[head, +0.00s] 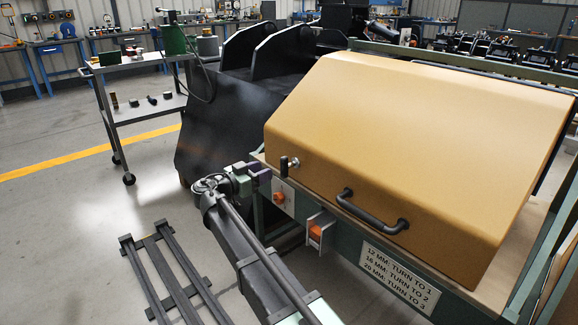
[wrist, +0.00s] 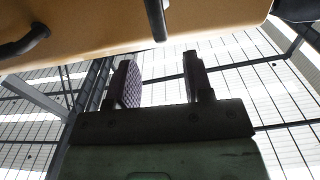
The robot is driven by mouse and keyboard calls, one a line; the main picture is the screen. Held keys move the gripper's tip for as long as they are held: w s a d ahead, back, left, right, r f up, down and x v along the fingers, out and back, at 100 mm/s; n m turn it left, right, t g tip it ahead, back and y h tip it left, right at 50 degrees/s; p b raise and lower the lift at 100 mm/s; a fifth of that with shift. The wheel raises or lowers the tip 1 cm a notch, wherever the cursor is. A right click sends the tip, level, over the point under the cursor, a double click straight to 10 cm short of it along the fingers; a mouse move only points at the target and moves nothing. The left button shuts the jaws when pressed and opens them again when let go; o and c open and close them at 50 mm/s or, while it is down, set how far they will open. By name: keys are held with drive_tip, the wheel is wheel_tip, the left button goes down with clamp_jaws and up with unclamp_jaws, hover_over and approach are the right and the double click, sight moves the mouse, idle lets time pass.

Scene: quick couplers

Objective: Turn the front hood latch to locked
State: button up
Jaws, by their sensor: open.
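The tan hood (head: 410,140) is closed over the green-framed machine. At its front left corner is the front hood latch (head: 284,165), a dark lever standing upright beside a small silver pin. My gripper (head: 259,173) is just left of the latch and apart from it. In the wrist view my gripper (wrist: 160,78) is open, with nothing between its two fingers. A dark bar, which looks like the latch lever (wrist: 156,18), shows beyond the fingertips, roughly in line with the gap. The hood (wrist: 100,25) fills the top of that view.
A dark hood handle (head: 372,211) sticks out right of the latch. Below the latch are an orange knob (head: 278,198) on a plate and an orange part in a bracket (head: 317,233). A turn-instruction sign (head: 398,279) is on the front. A cart (head: 140,85) stands at left.

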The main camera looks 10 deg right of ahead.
sight(287, 160)
drive_tip(key=x, duration=1.1)
drive_tip(key=shift+s, duration=0.1)
clamp_jaws()
drive_tip(key=shift+a+n, duration=0.1)
drive_tip(key=shift+n, duration=0.2)
drive_tip(key=n, duration=0.3)
drive_tip(key=shift+w+a+f+n, duration=0.1)
drive_tip(key=shift+w+n, duration=0.2)
drive_tip(key=n, duration=0.4)
drive_tip(key=shift+w+a+f+n+b, duration=0.15)
drive_tip(key=shift+w+f+n+b, duration=0.05)
drive_tip(key=shift+w+n+b, duration=0.1)
drive_tip(key=n, duration=0.4)
drive_tip(key=shift+w+a+f+b, duration=0.1)
drive_tip(key=shift+w+f+b, duration=0.05)
drive_tip(key=shift+f+b, duration=0.2)
drive_tip(key=n, duration=0.5)
drive_tip(key=shift+f+b, duration=0.3)
